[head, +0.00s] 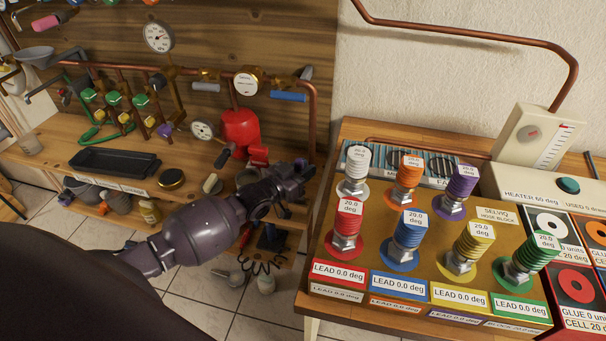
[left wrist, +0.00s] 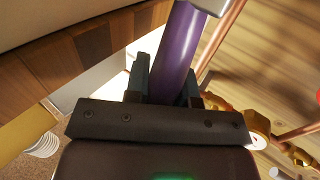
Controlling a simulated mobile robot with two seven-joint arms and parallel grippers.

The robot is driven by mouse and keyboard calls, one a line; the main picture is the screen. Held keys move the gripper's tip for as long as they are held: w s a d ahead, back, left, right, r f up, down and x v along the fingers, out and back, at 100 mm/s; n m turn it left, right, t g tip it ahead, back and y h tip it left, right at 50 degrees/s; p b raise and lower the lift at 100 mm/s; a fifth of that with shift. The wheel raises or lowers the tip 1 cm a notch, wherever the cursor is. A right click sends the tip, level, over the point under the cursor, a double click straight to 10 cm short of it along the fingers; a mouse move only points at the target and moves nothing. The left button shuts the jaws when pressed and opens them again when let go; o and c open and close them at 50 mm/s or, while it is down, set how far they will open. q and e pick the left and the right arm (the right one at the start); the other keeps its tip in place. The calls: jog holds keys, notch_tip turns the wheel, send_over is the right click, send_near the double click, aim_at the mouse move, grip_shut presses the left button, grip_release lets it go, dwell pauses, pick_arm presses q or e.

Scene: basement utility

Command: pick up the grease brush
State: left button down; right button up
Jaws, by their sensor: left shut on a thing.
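My left gripper (head: 298,178) reaches in from the left in the head view, in front of the wooden bench and near the left edge of the table with the coloured spools. In the left wrist view, its two fingers (left wrist: 168,88) are shut on a smooth purple cylinder (left wrist: 180,45) with a pale grey end. It looks like a handle, but I cannot tell from its shape that it is the grease brush. In the head view the gripper hides what it holds. No brush bristles show. My right gripper is not in view.
Copper pipes and gauges rise behind. To the right, a board (head: 385,275) carries several coloured spools. A white heater box (head: 533,143) stands beyond.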

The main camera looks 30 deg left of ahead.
pick_arm(q)
notch_tip(320, 180, up, 19)
jog(key=p, duration=0.2)
jog(key=shift+r, duration=0.15)
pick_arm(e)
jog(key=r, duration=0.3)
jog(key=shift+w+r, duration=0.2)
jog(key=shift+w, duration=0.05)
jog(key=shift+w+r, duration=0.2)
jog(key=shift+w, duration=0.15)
